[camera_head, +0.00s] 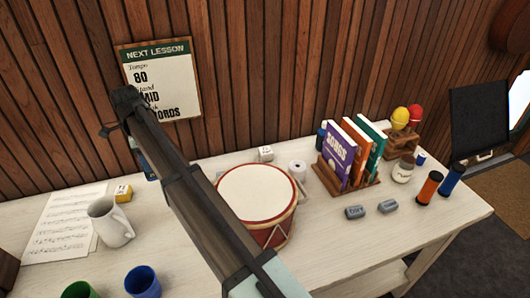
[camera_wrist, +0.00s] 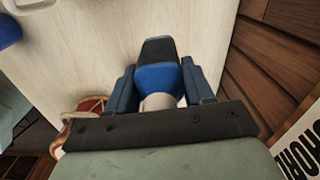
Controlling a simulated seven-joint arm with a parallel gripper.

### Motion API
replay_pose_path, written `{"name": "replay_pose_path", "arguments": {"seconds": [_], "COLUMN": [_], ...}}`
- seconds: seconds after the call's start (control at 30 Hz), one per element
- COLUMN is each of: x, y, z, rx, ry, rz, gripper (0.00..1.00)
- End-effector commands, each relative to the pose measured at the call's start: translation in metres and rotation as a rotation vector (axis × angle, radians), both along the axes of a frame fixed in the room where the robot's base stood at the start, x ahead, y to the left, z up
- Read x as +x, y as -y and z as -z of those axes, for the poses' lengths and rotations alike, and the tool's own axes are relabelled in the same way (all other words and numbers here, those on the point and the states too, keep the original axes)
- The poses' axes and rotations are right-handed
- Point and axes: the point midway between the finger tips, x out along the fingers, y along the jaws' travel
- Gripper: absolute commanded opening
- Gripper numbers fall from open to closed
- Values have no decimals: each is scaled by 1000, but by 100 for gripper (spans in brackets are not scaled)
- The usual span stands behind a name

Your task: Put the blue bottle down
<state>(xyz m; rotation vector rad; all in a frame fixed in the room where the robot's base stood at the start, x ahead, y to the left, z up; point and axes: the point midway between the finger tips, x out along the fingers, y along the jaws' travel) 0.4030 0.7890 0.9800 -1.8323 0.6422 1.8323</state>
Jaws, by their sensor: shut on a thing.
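The blue bottle (camera_wrist: 158,76) is between the fingers of my gripper (camera_wrist: 160,84) in the wrist view. It has a dark end and a blue band, with a pale part below. The fingers press on it from both sides. In the head view my arm covers most of the gripper and the bottle; only a bit of dark blue shows beside the arm, near the back of the white table (camera_head: 185,262). I cannot tell whether the bottle touches the table.
A red drum (camera_head: 258,200) stands right of my arm. A book rack (camera_head: 345,183) stands further right. Green (camera_head: 78,290) and blue (camera_head: 143,282) cups stand in front. The wall closes the back.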

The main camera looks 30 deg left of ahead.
Motion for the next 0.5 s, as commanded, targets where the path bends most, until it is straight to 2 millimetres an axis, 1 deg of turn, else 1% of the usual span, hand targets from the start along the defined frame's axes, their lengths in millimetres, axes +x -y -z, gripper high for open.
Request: {"name": "replay_pose_path", "arguments": {"seconds": [0.17, 0.3, 0.37, 0.4, 0.5], "x": [42, 90, 110, 124, 157], "y": [20, 47, 59, 68, 90], "z": [0, 0, 1, 1, 1], "rx": [0, 0, -1, -1, -1], "ry": [0, 0, -1, -1, -1], "rz": [54, 117, 145, 164, 210], "gripper": [16, 16, 16, 16, 16]}}
